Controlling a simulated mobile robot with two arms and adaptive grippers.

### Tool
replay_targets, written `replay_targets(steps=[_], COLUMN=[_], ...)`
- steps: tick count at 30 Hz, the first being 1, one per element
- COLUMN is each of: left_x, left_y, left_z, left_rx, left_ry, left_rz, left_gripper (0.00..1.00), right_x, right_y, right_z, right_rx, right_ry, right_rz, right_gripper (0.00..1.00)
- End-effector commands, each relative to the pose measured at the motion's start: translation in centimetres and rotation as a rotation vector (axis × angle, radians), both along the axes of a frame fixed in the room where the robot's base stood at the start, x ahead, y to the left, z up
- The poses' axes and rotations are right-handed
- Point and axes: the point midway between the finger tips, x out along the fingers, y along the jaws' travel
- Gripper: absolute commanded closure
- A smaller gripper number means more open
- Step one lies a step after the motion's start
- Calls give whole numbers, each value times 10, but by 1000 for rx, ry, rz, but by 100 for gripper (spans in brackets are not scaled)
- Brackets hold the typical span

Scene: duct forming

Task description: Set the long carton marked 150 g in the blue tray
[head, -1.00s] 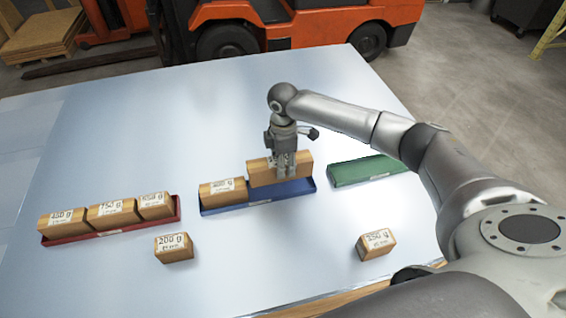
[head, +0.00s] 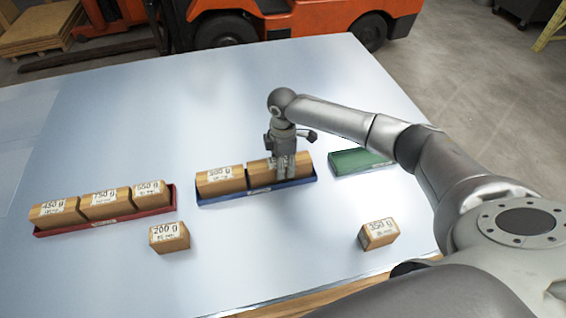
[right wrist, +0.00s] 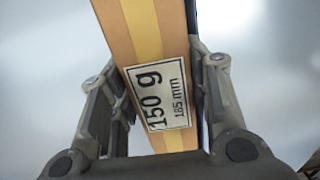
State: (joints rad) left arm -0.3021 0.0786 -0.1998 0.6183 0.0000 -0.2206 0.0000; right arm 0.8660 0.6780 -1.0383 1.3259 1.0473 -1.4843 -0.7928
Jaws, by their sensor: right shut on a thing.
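The long carton marked 150 g (head: 263,167) is brown and sits in the right part of the blue tray (head: 232,195), as far as the head view shows. In the right wrist view the carton (right wrist: 150,50) runs between the fingers, its label reading 150 g and 185 mm. My right gripper (head: 285,176) is shut on the carton from above; its fingers also show on both sides of it in the right wrist view (right wrist: 160,105). Another carton (head: 219,182) stands in the tray's left part. My left gripper is not in view.
A red tray (head: 110,218) with three cartons is at the left. A green tray (head: 360,162) is at the right, partly behind my arm. Loose cartons marked 200 g (head: 169,238) and 350 g (head: 378,234) stand on the table's near side. The far middle of the table is clear.

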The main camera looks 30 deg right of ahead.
Motion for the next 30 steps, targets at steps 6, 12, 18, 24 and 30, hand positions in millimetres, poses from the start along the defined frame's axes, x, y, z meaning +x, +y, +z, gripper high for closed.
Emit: replay_targets(steps=[6, 12, 18, 24, 30], left_x=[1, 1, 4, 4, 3], left_y=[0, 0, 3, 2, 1], left_z=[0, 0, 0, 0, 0], left_rx=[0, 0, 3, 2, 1], left_ry=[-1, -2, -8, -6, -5], left_rz=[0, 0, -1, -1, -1], left_gripper=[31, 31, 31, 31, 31], right_x=[0, 0, 0, 1, 1], right_y=[0, 0, 0, 0, 0], right_z=[0, 0, 1, 22, 66], right_rx=[0, 0, 0, 1, 1], right_ry=[-1, -1, 0, -4, -5], right_rz=[0, 0, 0, -1, 1], right_gripper=[40, 31, 31, 31, 31])
